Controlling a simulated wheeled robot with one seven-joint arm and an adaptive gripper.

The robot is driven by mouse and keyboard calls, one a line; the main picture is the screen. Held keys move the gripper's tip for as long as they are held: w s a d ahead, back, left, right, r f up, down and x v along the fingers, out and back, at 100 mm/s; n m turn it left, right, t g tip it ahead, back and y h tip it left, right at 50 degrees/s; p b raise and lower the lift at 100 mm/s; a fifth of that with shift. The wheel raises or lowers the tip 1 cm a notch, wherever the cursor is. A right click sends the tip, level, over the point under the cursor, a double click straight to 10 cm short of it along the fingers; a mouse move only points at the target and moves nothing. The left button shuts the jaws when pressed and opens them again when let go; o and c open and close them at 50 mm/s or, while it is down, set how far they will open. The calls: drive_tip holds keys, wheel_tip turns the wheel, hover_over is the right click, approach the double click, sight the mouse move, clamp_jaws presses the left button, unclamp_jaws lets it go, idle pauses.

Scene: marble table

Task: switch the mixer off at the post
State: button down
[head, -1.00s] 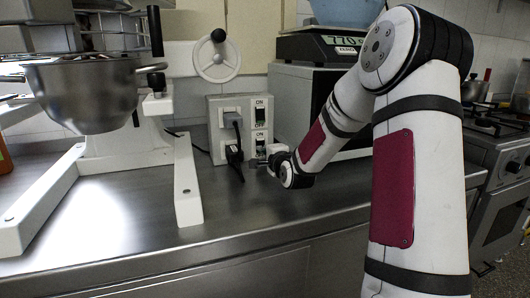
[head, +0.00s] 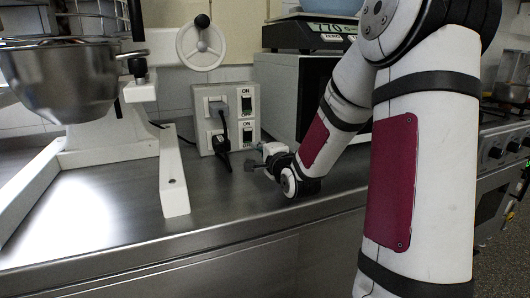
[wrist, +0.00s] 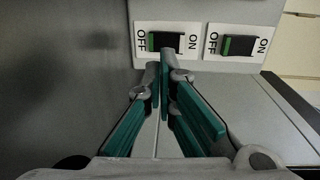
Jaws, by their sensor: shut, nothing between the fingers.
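The mixer stands at the left in the head view, with its steel bowl (head: 66,82) and white body. The grey post (head: 203,105) stands beside it, with two plugs and black cables at its left and two ON/OFF rocker switches, upper (head: 247,104) and lower (head: 244,134). In the wrist view the lower switch (wrist: 164,41) is left and the upper switch (wrist: 239,45) is right; each shows a green strip at its OFF side. My gripper (head: 250,166) is shut and empty, low in front of the post. Its fingertips (wrist: 165,58) overlap the lower switch's edge in the wrist view; contact is unclear.
The mixer's white foot (head: 172,180) reaches forward on the steel counter (head: 115,225), left of my gripper. A microwave-like box (head: 290,85) carrying a scale (head: 310,33) stands right of the post. A stove (head: 500,150) is at the far right. The counter front is clear.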

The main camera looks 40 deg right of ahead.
drive_tip(key=shift+v, duration=2.1)
drive_tip(key=a+n+g, duration=0.1)
drive_tip(key=a+n, duration=0.1)
drive_tip(key=a+n+g+y, duration=0.1)
drive_tip(key=a+n, duration=0.1)
drive_tip(key=shift+a, duration=0.35)
drive_tip(key=s+a+n+g, duration=0.2)
drive_tip(key=a+n, duration=0.1)
drive_tip(key=s+a+r+n, duration=0.1)
drive_tip(key=a, duration=0.1)
drive_tip(key=shift+s+a+n+g, duration=0.2)
drive_tip(key=shift+a+n+g, duration=0.05)
drive_tip(key=shift+n+g, duration=0.15)
drive_tip(key=s+a+r+n+g+y, duration=0.1)
drive_tip(key=s+a+n+g, duration=0.1)
drive_tip(key=s+a+n, duration=0.45)
drive_tip(key=s+a+n+g+y, duration=0.2)
drive_tip(key=s+a, duration=0.1)
drive_tip(key=s, duration=0.6)
drive_tip(key=s+a+r+n+g+y, duration=0.1)
drive_tip(key=s+a+n+g, duration=0.1)
drive_tip(key=s+a+n, duration=0.45)
drive_tip(key=s+d+f+m+g, duration=0.1)
drive_tip(key=s+f+m+g, duration=0.35)
drive_tip(key=s, duration=0.85)
wheel_tip(320, 180, up, 31)
drive_tip(key=n+t+p, duration=0.2)
drive_tip(key=t+p, duration=0.1)
drive_tip(key=p, duration=2.6)
drive_tip(key=shift+d, duration=0.5)
